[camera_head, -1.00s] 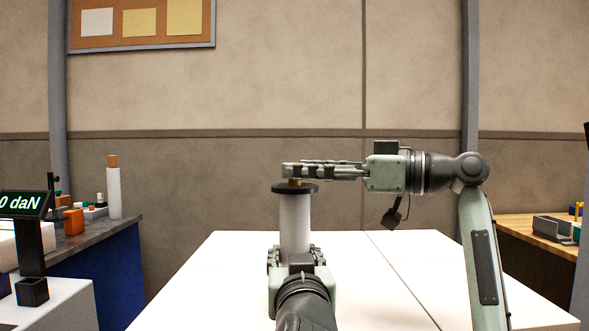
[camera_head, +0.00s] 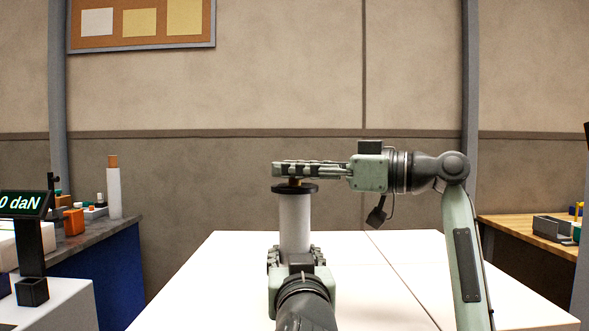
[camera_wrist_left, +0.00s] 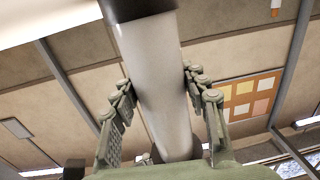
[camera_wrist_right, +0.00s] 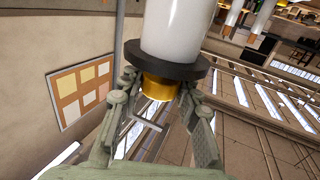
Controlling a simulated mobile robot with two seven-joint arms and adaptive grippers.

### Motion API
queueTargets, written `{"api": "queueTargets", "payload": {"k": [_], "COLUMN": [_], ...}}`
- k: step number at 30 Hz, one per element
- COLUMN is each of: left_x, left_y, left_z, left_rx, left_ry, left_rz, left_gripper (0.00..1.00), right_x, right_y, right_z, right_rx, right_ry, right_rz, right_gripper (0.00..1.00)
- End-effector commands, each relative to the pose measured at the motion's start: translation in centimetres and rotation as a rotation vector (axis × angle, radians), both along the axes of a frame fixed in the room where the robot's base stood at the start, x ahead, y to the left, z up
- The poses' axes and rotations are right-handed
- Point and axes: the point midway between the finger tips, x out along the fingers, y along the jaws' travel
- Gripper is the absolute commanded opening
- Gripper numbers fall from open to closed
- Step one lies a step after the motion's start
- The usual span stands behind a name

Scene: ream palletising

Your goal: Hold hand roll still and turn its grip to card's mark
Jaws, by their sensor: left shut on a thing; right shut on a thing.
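The hand roll (camera_head: 294,225) is a white upright cylinder over the table, with a black disc (camera_head: 295,188) at its upper end. Its gold grip (camera_wrist_right: 158,87) shows beyond the disc in the right wrist view. My left gripper (camera_head: 294,256) is shut on the white body, low down, with a finger on each side; this also shows in the left wrist view (camera_wrist_left: 163,95). My right gripper (camera_head: 283,169) lies level above the disc and is shut on the gold grip, whose top its fingers mostly hide. I cannot make out a card or its mark.
The white table (camera_head: 385,265) is otherwise clear. At the left, a display (camera_head: 22,205) reads "0 daN", and a second roll (camera_head: 114,192) with an orange top stands on a grey bench. A wooden bench (camera_head: 530,237) with bins is at the right.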

Motion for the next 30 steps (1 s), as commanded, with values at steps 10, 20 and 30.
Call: {"api": "queueTargets", "payload": {"k": [10, 20, 30], "left_x": [0.01, 0.0, 0.0], "left_y": [0.04, 0.04, 0.03], "left_z": [-0.01, -0.01, 0.0], "left_rx": [0.0, 0.0, 0.0], "left_ry": [0.0, 0.0, 0.0], "left_rz": [0.001, 0.001, 0.001], "left_gripper": [0.0, 0.0, 0.0], "right_x": [0.06, -0.02, -0.08], "right_y": [-0.06, -0.01, 0.21], "right_z": [-0.11, -0.15, -0.11], "right_rx": [-0.005, -0.009, -0.005], "right_ry": [0.001, -0.003, -0.001], "right_rz": [-0.083, -0.34, -0.65], "right_gripper": [0.03, 0.03, 0.03]}}
